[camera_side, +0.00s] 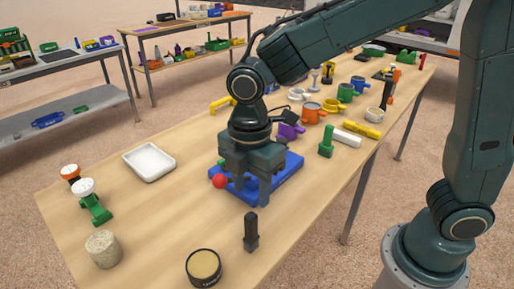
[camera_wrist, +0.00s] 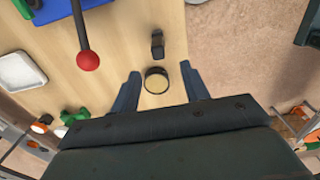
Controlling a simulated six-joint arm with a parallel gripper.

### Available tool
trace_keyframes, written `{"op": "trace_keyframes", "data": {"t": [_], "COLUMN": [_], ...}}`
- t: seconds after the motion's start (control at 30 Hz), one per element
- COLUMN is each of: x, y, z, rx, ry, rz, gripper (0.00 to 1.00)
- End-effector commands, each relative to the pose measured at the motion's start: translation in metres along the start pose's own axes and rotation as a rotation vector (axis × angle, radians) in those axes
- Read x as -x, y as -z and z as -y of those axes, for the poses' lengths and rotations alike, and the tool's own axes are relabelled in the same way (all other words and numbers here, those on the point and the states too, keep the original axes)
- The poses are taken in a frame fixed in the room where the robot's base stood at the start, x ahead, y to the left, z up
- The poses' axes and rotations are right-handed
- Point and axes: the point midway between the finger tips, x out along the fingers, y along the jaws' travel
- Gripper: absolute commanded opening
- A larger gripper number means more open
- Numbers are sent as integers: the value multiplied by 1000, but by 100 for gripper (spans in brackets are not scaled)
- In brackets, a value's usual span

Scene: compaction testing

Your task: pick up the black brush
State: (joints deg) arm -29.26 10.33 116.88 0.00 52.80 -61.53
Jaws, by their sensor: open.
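The black brush (camera_side: 251,232) stands upright on the wooden table, near its front edge, in the side view. In the wrist view the brush (camera_wrist: 157,44) shows from above, beyond and between the fingertips. My gripper (camera_side: 245,180) is open and empty, above the blue base plate and behind the brush in the side view. Its two fingers also show in the wrist view (camera_wrist: 160,88), spread apart. The brush is clear of the fingers.
A round tin (camera_side: 204,268) stands near the brush. A red ball knob (camera_side: 220,181) on a lever sticks out from the blue plate (camera_side: 285,174). A white tray (camera_side: 149,162), a cork-like cylinder (camera_side: 103,249) and green tools (camera_side: 95,208) lie left. Several colored cups stand behind.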

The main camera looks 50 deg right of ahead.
Motion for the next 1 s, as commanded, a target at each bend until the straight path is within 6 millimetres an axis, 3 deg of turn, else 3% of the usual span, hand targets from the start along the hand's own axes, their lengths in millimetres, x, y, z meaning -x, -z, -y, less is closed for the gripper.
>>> {"op": "trace_keyframes", "data": {"t": [0.27, 0.63, 1.0], "x": [-22, -74, -86], "y": [-1, -1, -1], "z": [0, 0, 0], "rx": [-3, -4, -4], "ry": [4, 3, 0], "rz": [2, 2, 0], "gripper": [45, 45, 45]}}
